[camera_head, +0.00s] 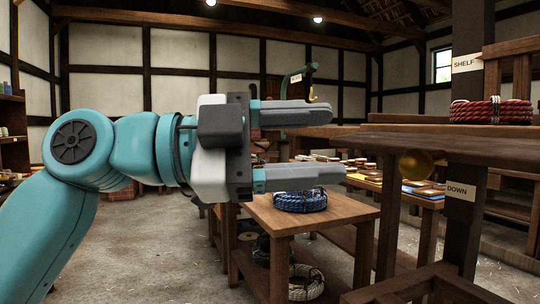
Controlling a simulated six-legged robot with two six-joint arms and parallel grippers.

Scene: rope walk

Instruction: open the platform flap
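My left gripper (322,144) reaches in from the left with its two grey fingers wide apart, one above the other. Nothing is between them. To its right a dark wooden platform (470,147) lies level, with a round brass knob (417,164) at its near edge. The fingertips are left of the knob and appear apart from it. A post beside it carries a SHELF label (467,63) and a lower DOWN label (460,191). I cannot tell for sure which board is the flap. My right gripper is not in view.
A red rope coil (491,111) lies above the platform. A wooden table (340,211) below my gripper holds a blue rope coil (300,201), with a pale coil (306,282) beneath. A green hooked stand (298,78) rises behind the fingers. The floor (148,255) at lower left is clear.

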